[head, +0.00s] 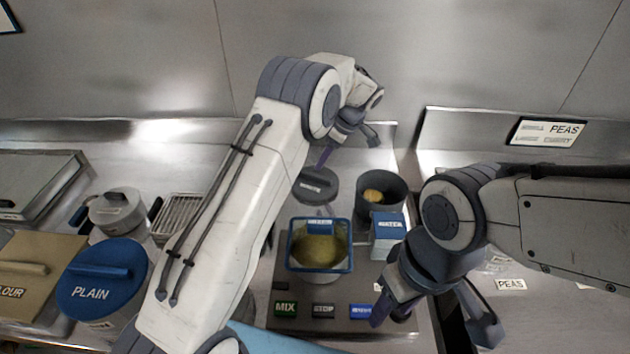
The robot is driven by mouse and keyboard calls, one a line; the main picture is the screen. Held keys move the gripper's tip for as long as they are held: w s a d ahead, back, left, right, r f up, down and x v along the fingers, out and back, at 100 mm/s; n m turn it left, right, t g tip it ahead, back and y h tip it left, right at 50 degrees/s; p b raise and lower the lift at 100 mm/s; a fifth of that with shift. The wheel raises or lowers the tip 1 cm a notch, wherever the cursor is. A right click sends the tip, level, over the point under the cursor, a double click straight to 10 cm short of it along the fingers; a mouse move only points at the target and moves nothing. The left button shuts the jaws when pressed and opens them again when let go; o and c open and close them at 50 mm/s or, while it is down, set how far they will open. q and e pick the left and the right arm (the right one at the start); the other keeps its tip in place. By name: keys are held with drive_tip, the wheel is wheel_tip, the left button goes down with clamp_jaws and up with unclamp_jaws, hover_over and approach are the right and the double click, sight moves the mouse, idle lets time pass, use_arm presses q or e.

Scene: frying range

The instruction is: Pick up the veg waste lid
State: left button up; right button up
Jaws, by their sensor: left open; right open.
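A dark grey round lid (316,186) with a raised bar handle lies at the back of the grey work panel; its lettering is too small to read, but it looks like the veg waste lid. My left gripper (348,148) is open and empty, just behind and above this lid, with one finger near its back edge. I cannot tell whether that finger touches it. My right gripper (432,318) is open and empty, low over the panel's front right corner.
A dark pot (381,210) with yellow contents stands right of the lid. In front are a blue-rimmed basket (320,270), a WATER box (388,238) and a MIX button (285,309). A blue PLAIN lid (98,280) is at left. Steel wall stands behind.

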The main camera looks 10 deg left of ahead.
sight(315, 175)
use_arm(q)
drive_tip(key=shift+a+f, duration=0.25)
drive_tip(key=shift+f, duration=0.4)
drive_tip(key=shift+s+a+f+p, duration=0.1)
drive_tip(key=shift+a+f+p, duration=0.1)
drive_tip(key=shift+f+p, duration=0.25)
drive_tip(key=p+x, duration=0.1)
drive_tip(key=x, duration=0.2)
drive_tip(key=shift+s+f+p, duration=0.2)
drive_tip(key=shift+p, duration=0.2)
drive_tip(key=shift+w+a+f, duration=0.1)
drive_tip(key=shift+f, duration=0.3)
drive_tip(key=shift+c, duration=0.3)
clamp_jaws()
